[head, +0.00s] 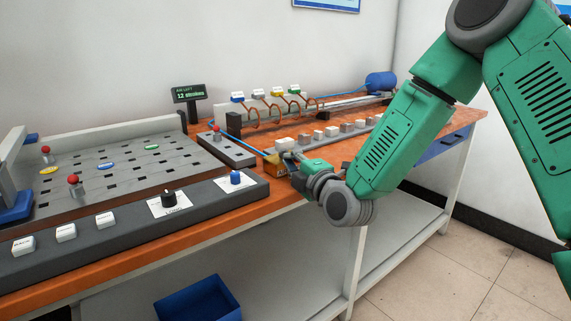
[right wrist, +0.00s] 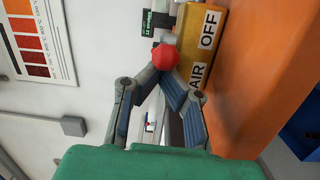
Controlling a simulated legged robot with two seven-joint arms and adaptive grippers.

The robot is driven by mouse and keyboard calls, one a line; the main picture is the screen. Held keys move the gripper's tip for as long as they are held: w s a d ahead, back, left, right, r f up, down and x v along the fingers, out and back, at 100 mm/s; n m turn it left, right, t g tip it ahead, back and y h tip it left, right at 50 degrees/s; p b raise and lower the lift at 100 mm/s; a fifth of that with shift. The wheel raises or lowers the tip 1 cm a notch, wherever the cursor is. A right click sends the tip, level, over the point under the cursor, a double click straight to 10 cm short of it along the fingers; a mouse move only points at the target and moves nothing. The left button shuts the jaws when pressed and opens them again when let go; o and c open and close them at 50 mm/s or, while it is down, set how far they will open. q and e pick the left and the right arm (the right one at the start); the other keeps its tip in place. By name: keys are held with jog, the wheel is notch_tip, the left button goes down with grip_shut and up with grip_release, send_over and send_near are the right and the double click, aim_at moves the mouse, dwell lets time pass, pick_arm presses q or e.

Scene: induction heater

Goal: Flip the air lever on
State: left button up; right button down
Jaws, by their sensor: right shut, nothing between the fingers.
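The yellow block (right wrist: 203,45) at the bench edge bears the words AIR and OFF. It also shows in the head view (head: 281,170), partly hidden by my right gripper. A red ball knob (right wrist: 165,57) appears large in the right wrist view, beside the yellow block; I take it as the air lever's knob. My right gripper (right wrist: 173,80) is shut and empty, its fingertips close to the knob. I cannot tell whether they touch it. In the head view the right gripper (head: 293,163) is at the yellow block and hides the knob. My left gripper is not in view.
A grey box with another red-knobbed lever (head: 217,133) stands behind the block. A dark panel with dials and white switches (head: 145,215) runs along the front left edge. White blocks (head: 318,135) line the bench to the right. A green-lit display (head: 189,93) stands behind.

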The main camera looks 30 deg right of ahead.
aim_at(287, 151)
jog(key=shift+a, duration=0.1)
jog(key=shift+s+d+n+y+p, duration=0.1)
jog(key=shift+d+n+y+p, duration=0.25)
jog(key=shift+n+y, duration=0.5)
jog(key=shift+d+r+n+y, duration=0.1)
jog(key=shift+d+n+y, duration=0.2)
jog(key=shift+y, duration=0.35)
jog(key=shift+d+n+y, duration=0.2)
jog(key=shift+n+y, duration=0.05)
jog(key=shift+y, duration=0.35)
jog(key=n+y, duration=0.1)
jog(key=d+g+y, duration=0.1)
jog(key=n+y+p, duration=0.1)
jog(key=y, duration=0.1)
jog(key=shift+d+n, duration=0.25)
jog(key=shift+n, duration=0.05)
jog(key=n+g+y, duration=0.1)
jog(key=d+n+g+y, duration=0.1)
jog(key=y, duration=0.1)
jog(key=d+n+g+y, duration=0.1)
jog(key=n+g+y, duration=0.1)
jog(key=shift+w+d, duration=0.1)
jog(key=shift+w, duration=0.25)
jog(key=shift+w+d, duration=0.3)
jog(key=shift+d, duration=0.1)
jog(key=shift+w+d+p, duration=0.1)
jog(key=shift+d+p, duration=0.05)
jog(key=shift+p, duration=0.15)
